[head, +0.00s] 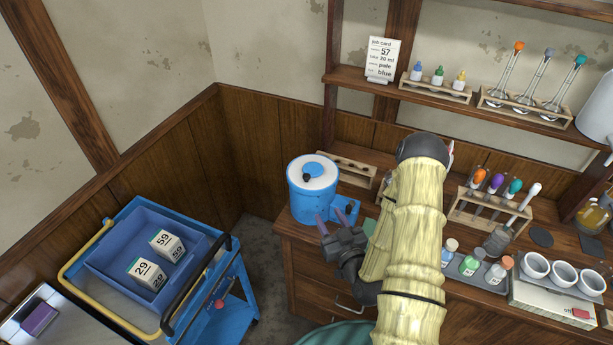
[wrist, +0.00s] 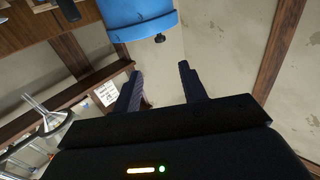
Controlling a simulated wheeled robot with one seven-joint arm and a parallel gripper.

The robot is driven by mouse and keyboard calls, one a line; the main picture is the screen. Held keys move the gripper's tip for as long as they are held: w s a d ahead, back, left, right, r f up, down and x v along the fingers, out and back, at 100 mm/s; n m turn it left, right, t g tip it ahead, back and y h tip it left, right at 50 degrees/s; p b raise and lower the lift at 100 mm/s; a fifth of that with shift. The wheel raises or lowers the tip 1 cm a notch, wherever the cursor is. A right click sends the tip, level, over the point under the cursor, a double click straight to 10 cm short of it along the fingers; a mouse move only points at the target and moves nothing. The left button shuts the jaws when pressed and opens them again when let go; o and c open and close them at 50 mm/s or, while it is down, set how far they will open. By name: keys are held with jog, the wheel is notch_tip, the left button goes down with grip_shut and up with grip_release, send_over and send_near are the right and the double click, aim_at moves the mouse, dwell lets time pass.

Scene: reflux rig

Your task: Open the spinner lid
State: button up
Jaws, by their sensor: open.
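The lid looks shut. My gripper (head: 328,222) is just in front of the spinner, lower than its lid, with its fingers apart and nothing between them. In the wrist view the blue spinner body (wrist: 140,18) shows at the top with a small dark knob at its edge, ahead of my open fingers (wrist: 158,85). I cannot tell whether a fingertip touches the spinner.
A blue cart (head: 225,290) with a blue bin of numbered boxes stands left of the bench. An empty wooden rack (head: 345,168) is behind the spinner. Test tubes (head: 495,183), bottles (head: 470,263) and white bowls (head: 563,271) crowd the bench to the right of my arm.

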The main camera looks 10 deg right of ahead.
jog(key=b, duration=0.9)
send_near(308, 179)
jog(key=shift+s+d+f, duration=0.15)
jog(key=shift+s+f, duration=0.15)
jog(key=shift+s, duration=0.1)
jog(key=shift+w+b, duration=0.25)
jog(key=shift+b, duration=0.85)
jog(key=w, duration=0.3)
jog(key=w+a, duration=0.1)
jog(key=w, duration=0.3)
jog(key=w+a, duration=0.1)
jog(key=w, duration=0.2)
jog(key=shift+w+r+b, duration=0.15)
jog(key=shift+r+b, duration=0.15)
jog(key=shift+b, duration=0.05)
jog(key=shift+w, duration=0.6)
jog(key=shift+f, duration=0.1)
